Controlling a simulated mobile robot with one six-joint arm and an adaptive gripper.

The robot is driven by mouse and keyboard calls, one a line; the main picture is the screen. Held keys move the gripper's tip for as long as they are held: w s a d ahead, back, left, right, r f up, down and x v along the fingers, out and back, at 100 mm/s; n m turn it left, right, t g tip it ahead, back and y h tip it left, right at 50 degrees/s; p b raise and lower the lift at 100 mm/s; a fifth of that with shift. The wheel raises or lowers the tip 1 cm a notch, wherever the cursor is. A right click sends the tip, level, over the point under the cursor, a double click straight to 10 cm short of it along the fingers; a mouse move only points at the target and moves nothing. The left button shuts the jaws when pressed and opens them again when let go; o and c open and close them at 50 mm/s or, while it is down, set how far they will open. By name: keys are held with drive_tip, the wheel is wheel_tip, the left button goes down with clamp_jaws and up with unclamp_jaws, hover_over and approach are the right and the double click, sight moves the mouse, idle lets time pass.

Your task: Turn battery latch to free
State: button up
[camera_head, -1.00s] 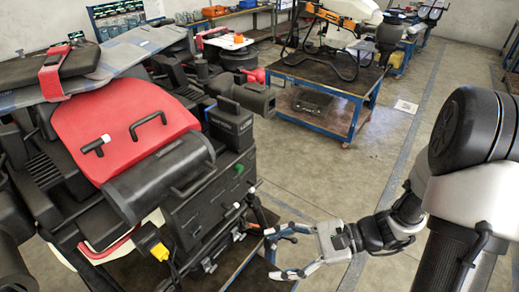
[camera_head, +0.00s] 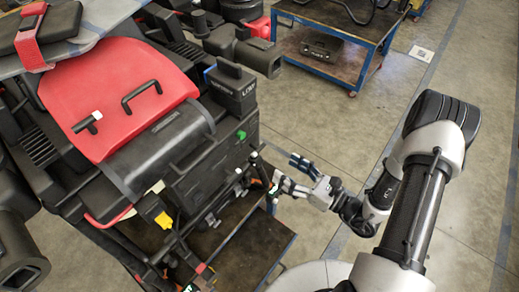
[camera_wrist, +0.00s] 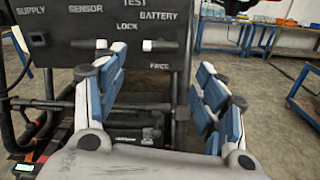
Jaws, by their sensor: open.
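The battery latch (camera_wrist: 162,45) is a short dark horizontal handle with a white tip at its left end, in the wrist view. It sits on the dark panel (camera_wrist: 60,45) of the spray drone, between the printed words LOCK and FREE. The drone (camera_head: 190,190) fills the left of the head view; I cannot clearly pick out the latch there. My gripper (camera_head: 287,173) is at the drone's right side in the head view. In the wrist view my gripper (camera_wrist: 158,80) is open, with blue-and-white fingers left and right, and the latch shows ahead between them, apparently untouched.
Dark horizontal rods (camera_wrist: 60,104) cross below the panel, close to the left finger. A low black platform (camera_head: 250,245) lies under the drone. A blue-framed cart (camera_head: 350,45) stands behind. The floor (camera_head: 310,125) between them is clear.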

sight(259, 149)
drive_tip(key=x, duration=1.1)
drive_tip(key=shift+w+a, duration=0.15)
drive_tip(key=shift+w, duration=0.05)
drive_tip(key=shift+c, duration=0.2)
drive_tip(key=c, duration=1)
